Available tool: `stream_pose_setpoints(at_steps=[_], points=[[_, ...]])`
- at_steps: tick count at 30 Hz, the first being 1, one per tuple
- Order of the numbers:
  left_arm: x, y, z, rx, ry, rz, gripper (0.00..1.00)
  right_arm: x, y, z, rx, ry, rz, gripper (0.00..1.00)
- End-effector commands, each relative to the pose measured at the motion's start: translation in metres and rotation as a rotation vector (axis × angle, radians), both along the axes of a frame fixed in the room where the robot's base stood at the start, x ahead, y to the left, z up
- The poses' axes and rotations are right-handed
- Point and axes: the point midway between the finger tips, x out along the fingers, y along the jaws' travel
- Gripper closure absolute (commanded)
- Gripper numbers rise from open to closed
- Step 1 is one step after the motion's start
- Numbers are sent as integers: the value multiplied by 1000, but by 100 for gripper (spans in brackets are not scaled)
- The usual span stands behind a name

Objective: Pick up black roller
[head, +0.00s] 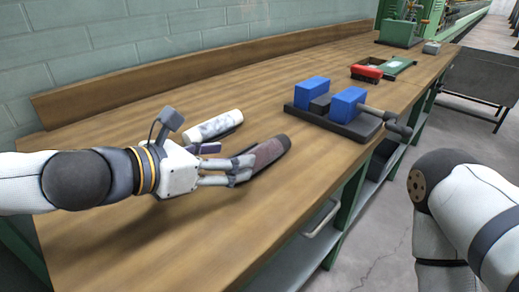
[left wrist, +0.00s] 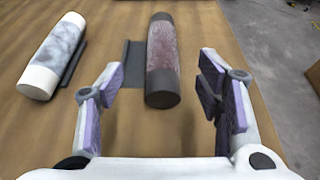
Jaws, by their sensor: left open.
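The black roller (head: 270,154), dark with a reddish-purple middle, lies on the wooden workbench (head: 150,232). In the left wrist view the black roller (left wrist: 162,60) lies ahead, in line with the gap between the fingers. My left gripper (head: 243,167) is open at the roller's near end; in the left wrist view its purple-padded fingers (left wrist: 162,92) stand apart, one on each side. My right gripper is out of view; only part of my right arm shows.
A white roller with a grey-marbled middle (head: 213,126) lies to the left of the black one, also in the wrist view (left wrist: 57,55). A black-based vise with blue blocks (head: 348,103) stands further back. A red tool (head: 366,73) and green machine (head: 400,30) lie beyond. The front bench is clear.

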Motion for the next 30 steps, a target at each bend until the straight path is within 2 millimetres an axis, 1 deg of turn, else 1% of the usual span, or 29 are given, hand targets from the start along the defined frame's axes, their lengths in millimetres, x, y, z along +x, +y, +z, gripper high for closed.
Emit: stream_pose_setpoints(at_steps=[1, 5, 12, 15, 21, 23, 24, 26, 27, 28, 30], points=[[7, -8, -10, -1, 10, -2, 40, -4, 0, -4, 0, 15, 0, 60], [18, -18, -14, 1, 4, 0, 40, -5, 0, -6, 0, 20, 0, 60], [43, -48, -33, 1, 3, -1, 40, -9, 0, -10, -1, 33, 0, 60], [49, -54, -34, 1, 1, 0, 40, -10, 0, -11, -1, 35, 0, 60], [50, -55, -33, 0, -1, 0, 40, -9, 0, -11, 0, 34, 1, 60], [50, -55, -33, 0, -1, 0, 54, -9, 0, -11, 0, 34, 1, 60], [50, -55, -33, 0, -1, 0, 63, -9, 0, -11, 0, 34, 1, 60], [50, -54, -33, 1, -1, 0, 76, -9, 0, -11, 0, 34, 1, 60], [50, -54, -33, 1, -1, 0, 85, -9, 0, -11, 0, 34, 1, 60], [50, -54, -33, 1, -1, 0, 92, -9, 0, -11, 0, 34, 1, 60], [50, -55, -33, 0, -1, 0, 100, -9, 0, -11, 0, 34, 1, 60]])
